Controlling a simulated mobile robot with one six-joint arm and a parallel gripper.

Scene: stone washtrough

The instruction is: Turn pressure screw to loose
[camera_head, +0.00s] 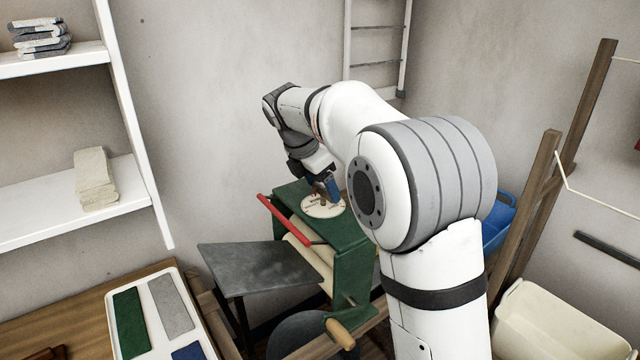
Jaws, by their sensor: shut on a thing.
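A green wringer or mangle (353,262) stands in the middle, with pale rollers, a red lever (284,219) and a wooden crank handle (340,334). On its top is a round cream dial plate (322,211) with small markings I cannot read. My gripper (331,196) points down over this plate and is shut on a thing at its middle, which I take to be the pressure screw. The fingers and my wrist hide most of the screw, so its turned position cannot be told.
A dark metal tray (258,269) juts left of the wringer. A white board with coloured cloths (160,315) lies lower left. A blue tub (497,228), a cream bin (555,325) and wooden posts (535,190) stand right. Shelves (60,219) line the left wall.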

